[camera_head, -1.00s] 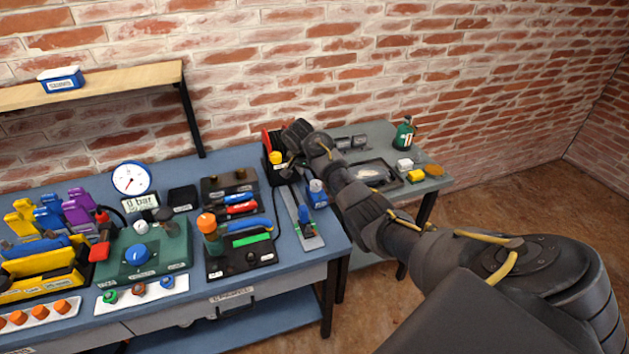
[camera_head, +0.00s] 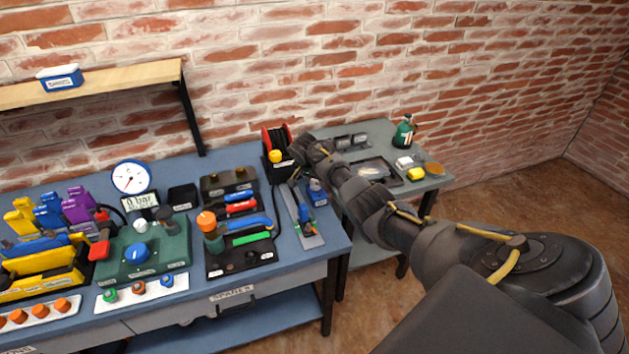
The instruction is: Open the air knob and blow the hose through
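A green control box (camera_head: 165,262) on the blue bench carries a large blue knob (camera_head: 137,254) and smaller controls. I cannot tell for certain which knob is the air knob. A round white gauge (camera_head: 131,178) and a display (camera_head: 140,201) reading 0 bar stand behind it. A thin black hose (camera_head: 275,205) runs down beside the black tool tray. My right gripper (camera_head: 294,177) points down over the back right of the bench, near a black box with a red reel (camera_head: 276,139) and a yellow knob (camera_head: 275,156). Its fingers are too small and dark to read. My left gripper is not in view.
A grey rail plate (camera_head: 312,241) with blue parts lies at the bench's right end. The black tray (camera_head: 245,257) holds an orange-topped part and coloured tools. A grey side table (camera_head: 436,183) bears a green bottle (camera_head: 404,132) and small blocks. A shelf (camera_head: 120,80) hangs at left.

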